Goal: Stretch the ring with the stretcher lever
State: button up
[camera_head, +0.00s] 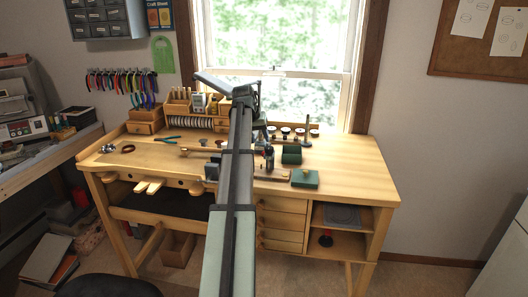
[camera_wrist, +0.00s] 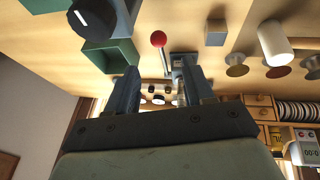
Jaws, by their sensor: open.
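In the wrist view a lever with a red ball knob (camera_wrist: 158,39) on a thin dark rod stands beyond and between my fingers. I take it for the stretcher lever; the stretcher's body is largely hidden by my gripper. My gripper (camera_wrist: 158,82) is open, its two dark fingers apart with nothing held between them. The red knob is apart from both fingers. I cannot make out the ring to be stretched in either view.
The wooden bench (camera_head: 352,162) has green boxes (camera_head: 305,179) right of my arm and pliers (camera_head: 167,139) at left. In the wrist view a green box (camera_wrist: 112,58), a white cylinder (camera_wrist: 274,42) and a small block (camera_wrist: 215,33) are near. The bench's right end is clear.

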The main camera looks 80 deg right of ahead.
jog(key=x, duration=0.8)
jog(key=shift+d+f, duration=0.15)
jog(key=shift+f, duration=0.15)
jog(key=shift+c, duration=0.2)
grip_shut()
